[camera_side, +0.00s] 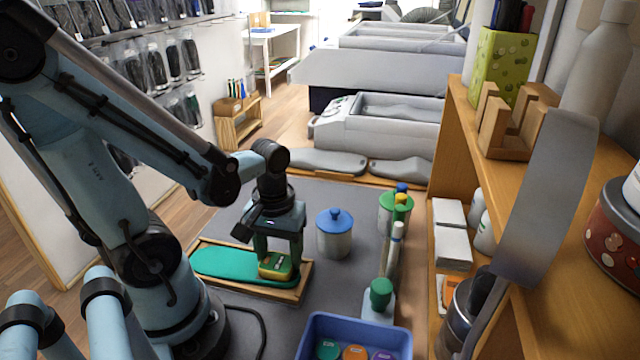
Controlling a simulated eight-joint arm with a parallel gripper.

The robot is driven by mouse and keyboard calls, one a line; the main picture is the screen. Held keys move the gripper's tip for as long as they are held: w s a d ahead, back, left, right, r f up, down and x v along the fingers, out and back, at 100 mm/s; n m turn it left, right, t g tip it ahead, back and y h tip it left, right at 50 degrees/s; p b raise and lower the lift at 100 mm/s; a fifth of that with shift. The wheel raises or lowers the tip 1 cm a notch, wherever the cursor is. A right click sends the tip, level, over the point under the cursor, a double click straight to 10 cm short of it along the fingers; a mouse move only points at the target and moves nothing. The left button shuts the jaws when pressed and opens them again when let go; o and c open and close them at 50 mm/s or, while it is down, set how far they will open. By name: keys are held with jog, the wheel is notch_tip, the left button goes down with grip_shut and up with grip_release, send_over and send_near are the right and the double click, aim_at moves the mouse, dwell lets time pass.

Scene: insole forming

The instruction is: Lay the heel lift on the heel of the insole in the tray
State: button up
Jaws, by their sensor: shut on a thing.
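A green insole (222,263) lies in a shallow wooden tray (303,283) on the grey work surface. Its wider left part shows clearly; its right end is partly hidden by my gripper. My gripper (275,262) points down over the right end of the tray. It is shut on a small yellow-green piece with a dark top, which looks like the heel lift (272,271). The lift is at or just above the right end of the insole; I cannot tell whether they touch.
A white jar with a blue lid (335,236) stands right of my gripper. Bottles (393,250) and a green-capped bottle (380,300) stand further right. A blue bin (355,328) with coloured discs is in front. A wooden shelf (500,170) borders the right side.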

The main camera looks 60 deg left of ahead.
aim_at(282, 256)
dwell(0.3)
jog(key=o, duration=1.3)
jog(key=shift+r, duration=4)
jog(key=shift+w+d, duration=0.1)
jog(key=shift+w, duration=0.15)
jog(key=w+d+r+m+t, duration=0.1)
jog(key=w+m+t, duration=0.1)
jog(key=m, duration=0.1)
jog(key=w+d+m+t, duration=0.2)
jog(key=w+m, duration=0.1)
jog(key=w+d+r+m+t, duration=0.1)
jog(key=w+m+t, duration=0.2)
jog(key=shift+w+d+r, duration=0.15)
jog(key=shift+d+r, duration=0.2)
jog(key=shift+d, duration=0.05)
